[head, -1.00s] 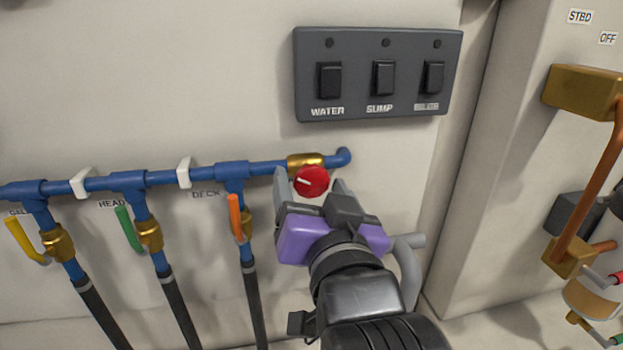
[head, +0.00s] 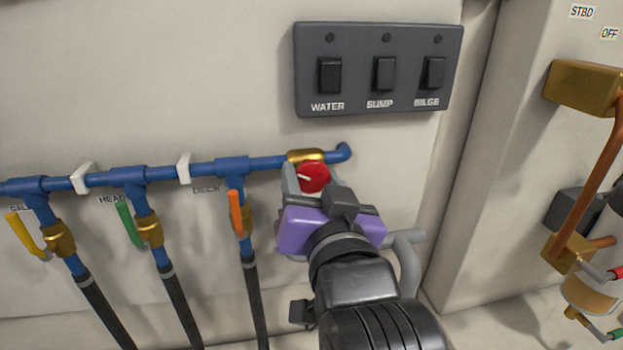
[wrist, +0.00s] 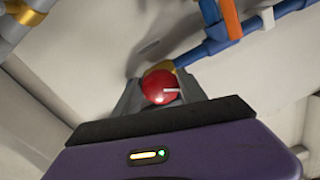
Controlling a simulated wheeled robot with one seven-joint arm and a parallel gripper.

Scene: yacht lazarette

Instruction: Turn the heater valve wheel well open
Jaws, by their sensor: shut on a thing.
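The red valve wheel (head: 314,177) with a white pointer line sits on a brass valve body (head: 305,156) near the right end of the blue pipe. In the head view its pointer points left and slightly up. My gripper (head: 312,180) is shut on the wheel, with one grey finger on each side of it. In the wrist view the red wheel (wrist: 160,87) shows between the fingers, its white line pointing right. Part of the wheel's lower edge is hidden by my gripper.
Yellow (head: 27,237), green (head: 131,231) and orange (head: 236,214) lever handles sit on branch pipes to the left. A switch panel (head: 377,70) is above. Copper and brass plumbing (head: 590,190) is on the right wall. Bare wall lies between wheel and panel.

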